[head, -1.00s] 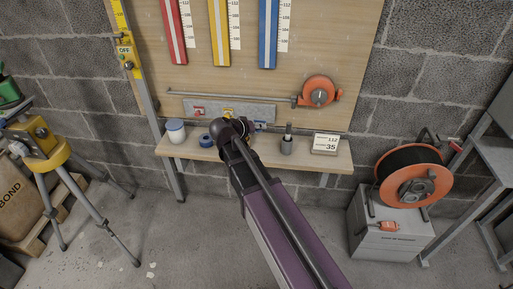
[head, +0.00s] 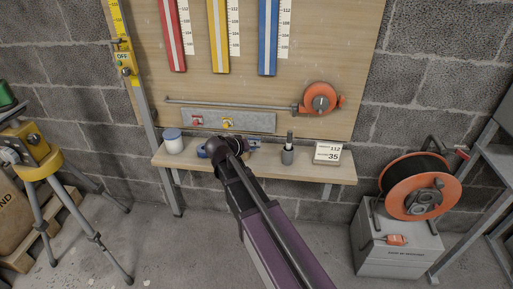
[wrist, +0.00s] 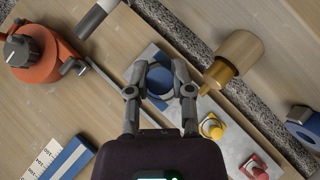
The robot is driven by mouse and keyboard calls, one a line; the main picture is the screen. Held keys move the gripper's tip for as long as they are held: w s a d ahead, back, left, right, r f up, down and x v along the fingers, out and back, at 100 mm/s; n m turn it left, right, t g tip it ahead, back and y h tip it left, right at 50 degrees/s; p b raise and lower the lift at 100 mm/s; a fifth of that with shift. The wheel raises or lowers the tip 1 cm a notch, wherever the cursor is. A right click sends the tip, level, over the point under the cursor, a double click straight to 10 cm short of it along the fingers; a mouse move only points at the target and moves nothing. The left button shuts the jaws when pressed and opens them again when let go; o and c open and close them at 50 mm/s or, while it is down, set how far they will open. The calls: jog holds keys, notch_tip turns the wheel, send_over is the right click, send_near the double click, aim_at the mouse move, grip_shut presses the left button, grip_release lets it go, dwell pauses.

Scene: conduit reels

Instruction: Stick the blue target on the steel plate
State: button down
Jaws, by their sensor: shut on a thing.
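The steel plate (head: 262,123) is a long grey strip on the wooden board, above the shelf. A red target (head: 197,120) and a yellow target (head: 228,123) sit on its left half; its right half looks bare. My gripper (wrist: 160,88) is shut on the blue target (wrist: 160,78), with one finger on each side of it. In the wrist view, the plate's end shows behind the blue target; I cannot tell the gap between them. In the head view, my gripper is in front of the shelf, lower than the plate, and my wrist hides most of it.
An orange reel (head: 321,104) with a long bar is fixed above the plate. A large cable reel (head: 418,190) stands right.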

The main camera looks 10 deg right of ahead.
jog(key=shift+w, duration=0.15)
send_near(263, 128)
jog(key=shift+s+d+f+x, duration=0.1)
jog(key=shift+s+x, duration=0.05)
jog(key=shift+x, duration=0.65)
jog(key=shift+s+d+f+x, duration=0.1)
jog(key=shift+s+x, duration=0.05)
jog(key=shift+x, duration=0.7)
jog(key=shift+s+x, duration=0.2)
jog(key=shift+x, duration=0.6)
jog(key=shift+w+d, duration=0.2)
jog(key=shift+w, duration=0.55)
dwell(2.3)
jog(key=shift+c, duration=2.2)
grip_release()
jog(key=o, duration=0.4)
jog(key=shift+w, duration=0.1)
jog(key=shift+o, duration=0.2)
